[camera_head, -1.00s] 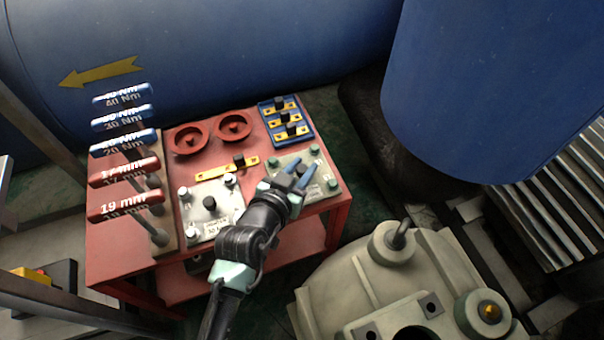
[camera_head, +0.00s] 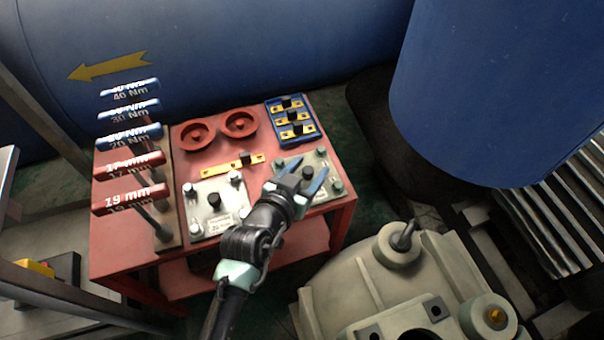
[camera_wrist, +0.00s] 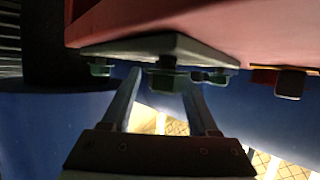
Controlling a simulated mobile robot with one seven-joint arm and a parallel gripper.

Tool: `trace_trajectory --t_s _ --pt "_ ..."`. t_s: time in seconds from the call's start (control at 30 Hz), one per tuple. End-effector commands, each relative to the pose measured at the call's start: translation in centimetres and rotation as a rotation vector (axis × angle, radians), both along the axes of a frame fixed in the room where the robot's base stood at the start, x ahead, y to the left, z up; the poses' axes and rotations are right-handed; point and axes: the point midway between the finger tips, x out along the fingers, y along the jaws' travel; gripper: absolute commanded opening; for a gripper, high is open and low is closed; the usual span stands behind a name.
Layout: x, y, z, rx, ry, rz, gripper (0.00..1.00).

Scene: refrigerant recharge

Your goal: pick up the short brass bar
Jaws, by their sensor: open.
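A yellow brass-coloured bar (camera_head: 219,169) with a black knob lies loose on the red cart top, left of my gripper. Several shorter-looking yellow bars with black knobs lie in a blue tray (camera_head: 271,117) at the cart's back right; one of them is the front bar (camera_head: 287,134). I cannot tell which bar the task means by short. My gripper (camera_head: 309,172) is open and empty, over the right grey plate (camera_head: 325,164). Its two fingers also show in the wrist view (camera_wrist: 163,80), close to a plate with bolts (camera_wrist: 205,52).
The red cart (camera_head: 125,255) also carries two red round parts (camera_head: 197,134), a left bolted plate (camera_head: 205,222) and a rack of labelled tools with red and blue handles (camera_head: 130,200). A beige machine housing (camera_head: 345,270) stands at front right. Large blue tanks (camera_head: 490,90) stand behind.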

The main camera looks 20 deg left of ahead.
Motion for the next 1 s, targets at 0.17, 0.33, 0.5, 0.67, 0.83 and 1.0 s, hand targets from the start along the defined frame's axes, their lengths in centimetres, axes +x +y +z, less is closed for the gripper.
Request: trace_trajectory --t_s 0.17,0.33,0.5,0.67,0.83,1.0 --pt "-0.8 0.4 0.7 0.002 -0.001 0.003 0.6" --pt "-2.5 0.8 1.5 0.003 -0.002 0.005 0.6" --pt "-4.8 1.2 2.5 0.005 0.0 0.003 0.6" --pt "-7.5 1.7 3.6 0.005 0.001 0.003 0.6" --pt "-9.7 2.1 4.4 0.003 0.0 0.001 0.6" --pt "-10.7 2.2 4.8 0.0 0.0 0.001 0.6"
